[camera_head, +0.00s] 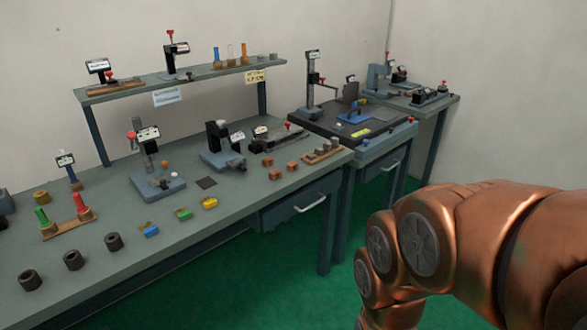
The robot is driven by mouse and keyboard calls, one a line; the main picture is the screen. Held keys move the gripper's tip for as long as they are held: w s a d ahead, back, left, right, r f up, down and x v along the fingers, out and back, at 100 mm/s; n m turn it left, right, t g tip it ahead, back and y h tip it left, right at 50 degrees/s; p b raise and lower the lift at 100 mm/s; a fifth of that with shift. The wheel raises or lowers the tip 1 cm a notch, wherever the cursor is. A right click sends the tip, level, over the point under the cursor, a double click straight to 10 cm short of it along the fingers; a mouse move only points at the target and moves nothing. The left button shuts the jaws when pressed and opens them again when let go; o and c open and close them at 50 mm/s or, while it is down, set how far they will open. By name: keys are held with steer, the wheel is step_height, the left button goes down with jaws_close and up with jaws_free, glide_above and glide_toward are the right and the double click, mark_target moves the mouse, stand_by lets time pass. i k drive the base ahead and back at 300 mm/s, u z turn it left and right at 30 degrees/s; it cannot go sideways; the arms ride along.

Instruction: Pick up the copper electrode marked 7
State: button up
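Three small copper-coloured blocks, likely the electrodes, sit on the grey bench right of its middle. One copper block (268,161) is at the back, one copper block (275,174) is at the front, and one copper block (292,166) is to the right. Any markings are too small to read, so I cannot tell which is marked 7. My copper-coloured arm fills the lower right, apart from the blocks. My gripper is not in view.
The bench (105,203) also holds a wooden holder (322,154) right of the blocks, a black fixture (277,138) behind them and a dark square pad (206,183) to the left. A raised shelf (195,76) runs behind.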

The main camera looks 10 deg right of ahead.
mark_target(267, 163)
steer(key=u, duration=0.65)
steer(key=i, duration=1.2)
steer(key=z, duration=0.1)
